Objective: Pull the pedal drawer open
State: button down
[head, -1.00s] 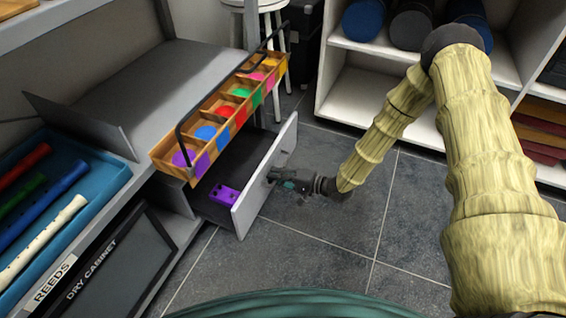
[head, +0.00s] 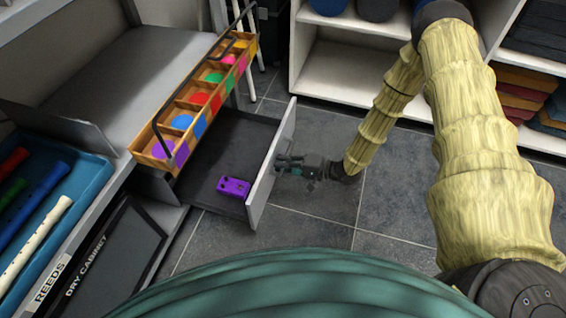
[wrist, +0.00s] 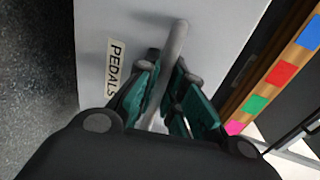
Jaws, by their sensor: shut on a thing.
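The pedal drawer (head: 222,140) stands out from under the counter, with a dark floor and a pale front panel. In the wrist view its front (wrist: 90,40) carries a "PEDALS" label (wrist: 115,68) and a grey bar handle (wrist: 176,42). My gripper (head: 290,165) is at the outer face of the drawer front. In the wrist view my gripper (wrist: 168,95) has its teal fingers on both sides of the handle, shut on it. A purple pedal (head: 234,187) lies inside the drawer near the front.
A wooden compartment tray (head: 196,103) with coloured discs and a black handle sits above the drawer. A blue tray of recorders (head: 85,180) is at left. White shelves (head: 345,75) stand at the back. Grey floor (head: 320,215) is clear before the drawer.

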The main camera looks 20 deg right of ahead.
jog(key=c, duration=1.8)
grip_release()
jog(key=shift+s+a, duration=0.2)
jog(key=shift+w, duration=0.1)
jog(key=shift+d, duration=0.1)
jog(key=v, duration=1.2)
